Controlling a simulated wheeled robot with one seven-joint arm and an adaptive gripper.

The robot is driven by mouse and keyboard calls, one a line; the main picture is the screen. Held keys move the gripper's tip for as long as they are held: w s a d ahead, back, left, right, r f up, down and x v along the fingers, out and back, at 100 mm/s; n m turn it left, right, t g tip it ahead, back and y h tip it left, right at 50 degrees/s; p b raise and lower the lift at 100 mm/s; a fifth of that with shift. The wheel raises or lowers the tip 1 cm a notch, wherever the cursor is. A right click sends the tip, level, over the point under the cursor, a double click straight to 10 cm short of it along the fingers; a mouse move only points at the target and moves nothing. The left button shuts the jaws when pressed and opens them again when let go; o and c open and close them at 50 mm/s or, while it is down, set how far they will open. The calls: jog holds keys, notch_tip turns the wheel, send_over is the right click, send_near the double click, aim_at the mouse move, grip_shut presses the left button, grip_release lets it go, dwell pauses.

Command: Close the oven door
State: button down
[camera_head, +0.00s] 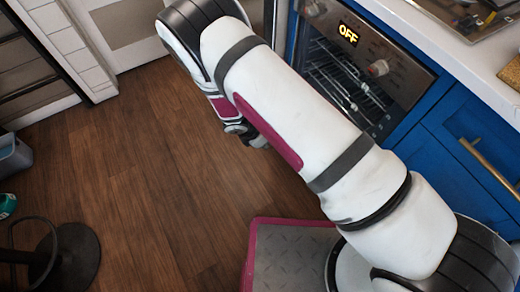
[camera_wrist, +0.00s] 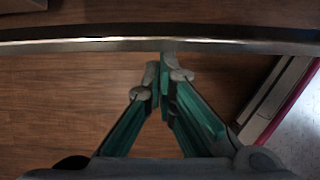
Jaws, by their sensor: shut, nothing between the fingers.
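The oven (camera_head: 345,75) is set in blue cabinets at the upper right of the head view, its display reading OFF. Wire racks show in its dark interior. My arm covers its left and lower parts, so the door's angle cannot be told there. In the wrist view a long metallic edge (camera_wrist: 80,43), apparently of the oven door, crosses the top just beyond my fingertips. My gripper (camera_wrist: 165,74) is shut and empty, pointing at this edge; contact cannot be told. In the head view my gripper (camera_head: 250,137) is low over the floor, partly hidden by my arm.
Wood floor (camera_head: 150,170) is open left of my arm. A dark round-based stand (camera_head: 72,258), a grey bin (camera_head: 12,155) and a green can (camera_head: 7,205) are at the left. A white counter (camera_head: 440,45) and blue cabinets (camera_head: 470,120) border the right.

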jog(key=w+d+r+y+p, duration=0.1)
jog(key=d+r, duration=0.1)
jog(key=r, duration=0.1)
jog(key=w+d+r+g+y, duration=0.1)
jog(key=w+d+r, duration=0.1)
jog(key=d+r, duration=0.1)
jog(key=w+d+r+g+y+p, duration=0.1)
jog(key=w+d+r, duration=0.1)
jog(key=r, duration=0.2)
jog(key=shift+w+d+r+p, duration=0.2)
jog(key=shift+d+p, duration=0.1)
jog(key=shift+d, duration=0.1)
jog(key=w+d+r, duration=0.7)
jog(key=d, duration=0.4)
jog(key=shift+w, duration=0.15)
jog(key=shift+a, duration=0.15)
